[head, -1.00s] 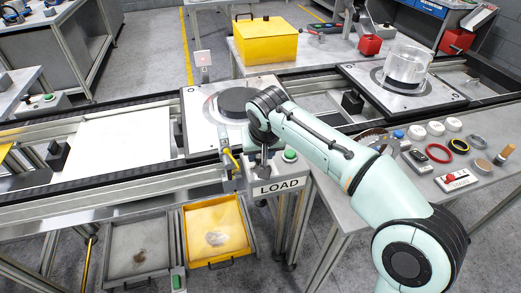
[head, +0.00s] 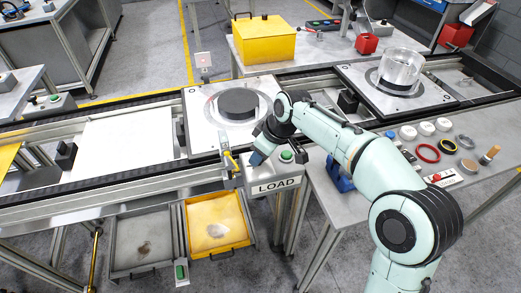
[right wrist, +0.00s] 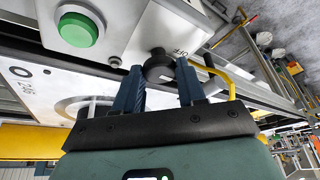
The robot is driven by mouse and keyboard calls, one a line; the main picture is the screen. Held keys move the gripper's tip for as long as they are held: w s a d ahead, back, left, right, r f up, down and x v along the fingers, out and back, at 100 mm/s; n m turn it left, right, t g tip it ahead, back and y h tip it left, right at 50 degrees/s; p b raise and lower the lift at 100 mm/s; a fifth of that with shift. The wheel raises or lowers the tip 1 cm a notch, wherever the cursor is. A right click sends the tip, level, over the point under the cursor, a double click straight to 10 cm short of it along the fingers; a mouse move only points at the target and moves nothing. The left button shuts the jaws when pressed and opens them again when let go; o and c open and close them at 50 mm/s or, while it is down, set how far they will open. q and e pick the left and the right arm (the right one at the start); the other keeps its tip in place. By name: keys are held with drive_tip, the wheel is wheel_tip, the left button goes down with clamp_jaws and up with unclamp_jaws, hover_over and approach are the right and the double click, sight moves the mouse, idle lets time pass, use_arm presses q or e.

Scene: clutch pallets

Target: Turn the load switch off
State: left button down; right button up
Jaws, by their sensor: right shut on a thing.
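The grey load box (head: 256,188) with the word LOAD on its front stands at the near edge of the conveyor in the head view. It carries a green button (head: 287,156), also large at upper left in the right wrist view (right wrist: 78,28). The load switch, a black round knob (right wrist: 158,66), sits beside an OFF mark. My right gripper (right wrist: 160,82) has its two blue fingers on either side of the knob and is shut on it. In the head view the right gripper (head: 257,158) hides the knob. I cannot tell which way the knob points. My left gripper is out of view.
A pallet with a black disc (head: 238,103) lies on the conveyor just behind the box. A yellow handle (head: 231,160) stands close left of the gripper. A blue object (head: 340,178) is partly hidden by my arm. A side table with rings and pucks (head: 426,153) is at right.

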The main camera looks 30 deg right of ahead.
drive_tip(key=shift+r+n, duration=0.1)
drive_tip(key=shift+n, duration=0.4)
drive_tip(key=o, duration=1)
drive_tip(key=shift+o, duration=0.2)
drive_tip(key=p+v, duration=0.2)
drive_tip(key=v, duration=1.1)
drive_tip(key=shift+d+p, duration=0.3)
drive_tip(key=shift+p, duration=0.05)
